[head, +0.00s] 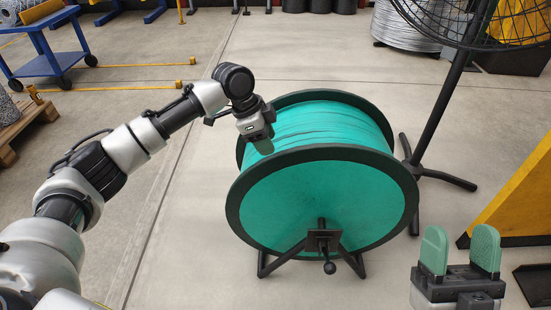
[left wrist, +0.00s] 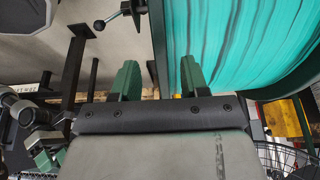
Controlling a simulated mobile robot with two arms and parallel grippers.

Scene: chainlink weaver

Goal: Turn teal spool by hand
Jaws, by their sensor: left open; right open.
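The teal spool (head: 310,200) stands upright on a black stand, with teal strand wound between two black-rimmed flanges. A crank with a black ball knob (head: 329,267) is on its near face. My left gripper (head: 264,146) is at the spool's upper left, close to the near flange rim. In the left wrist view my left gripper (left wrist: 159,80) is open, and the dark flange rim (left wrist: 158,45) runs between its green fingers. I cannot tell whether they touch it. My right gripper (head: 461,250) is open and empty at the lower right, apart from the spool.
A black fan stand (head: 440,115) rises right behind the spool. A yellow panel (head: 515,195) stands at the right. A blue cart (head: 50,63) and a wooden pallet (head: 20,125) are at the far left. The floor left of the spool is clear.

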